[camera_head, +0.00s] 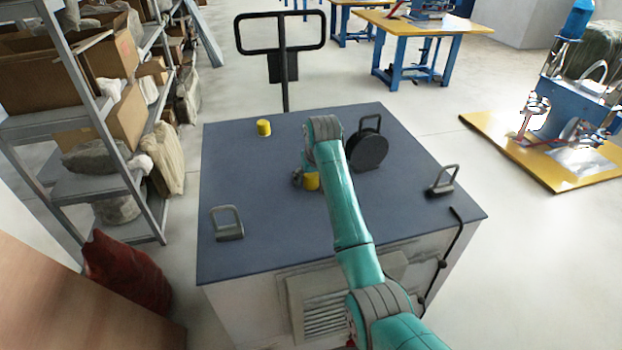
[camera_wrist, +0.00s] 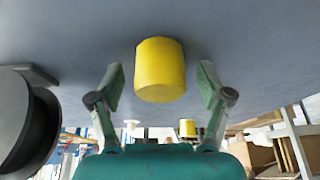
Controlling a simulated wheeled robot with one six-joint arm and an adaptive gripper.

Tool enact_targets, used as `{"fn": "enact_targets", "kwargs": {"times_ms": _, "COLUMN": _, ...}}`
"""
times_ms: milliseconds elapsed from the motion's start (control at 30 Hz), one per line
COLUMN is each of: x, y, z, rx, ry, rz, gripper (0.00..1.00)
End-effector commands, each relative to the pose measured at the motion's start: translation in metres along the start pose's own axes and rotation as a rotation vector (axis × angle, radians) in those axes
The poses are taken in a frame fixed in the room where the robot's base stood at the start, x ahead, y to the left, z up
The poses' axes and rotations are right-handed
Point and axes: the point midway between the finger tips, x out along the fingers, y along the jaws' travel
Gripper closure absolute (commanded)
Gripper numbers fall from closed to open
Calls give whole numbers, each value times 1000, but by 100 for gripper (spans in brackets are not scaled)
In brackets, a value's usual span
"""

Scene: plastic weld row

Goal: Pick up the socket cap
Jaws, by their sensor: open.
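A yellow cylinder (camera_head: 312,181), matching a socket cap, stands on the blue-grey top of the cabinet (camera_head: 250,230), partly hidden by my arm in the head view. In the wrist view this yellow cap (camera_wrist: 160,70) lies between the two fingers, with a gap on each side. My gripper (camera_wrist: 160,78) is open and holds nothing; in the head view it is mostly hidden behind my arm's wrist. A second, similar yellow cylinder (camera_head: 264,127) stands near the far edge of the top. It also shows small in the wrist view (camera_wrist: 188,128).
A black reel (camera_head: 369,151) stands on the top just right of my wrist and shows large at left in the wrist view. Grey handles (camera_head: 228,224) (camera_head: 440,182) rise near both sides. A black push bar (camera_head: 283,50) stands behind.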

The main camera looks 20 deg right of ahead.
Motion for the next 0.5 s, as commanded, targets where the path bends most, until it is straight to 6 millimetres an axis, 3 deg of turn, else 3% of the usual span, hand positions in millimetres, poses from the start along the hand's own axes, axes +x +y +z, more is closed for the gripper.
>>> {"fn": "enact_targets", "kwargs": {"times_ms": 100, "x": 0, "y": 0, "z": 0, "rx": 0, "ry": 0, "rz": 0, "gripper": 22}}
{"fn": "enact_targets", "kwargs": {"times_ms": 333, "x": 0, "y": 0, "z": 0, "rx": 0, "ry": 0, "rz": 0, "gripper": 79}}
{"fn": "enact_targets", "kwargs": {"times_ms": 500, "x": 0, "y": 0, "z": 0, "rx": 0, "ry": 0, "rz": 0, "gripper": 81}}
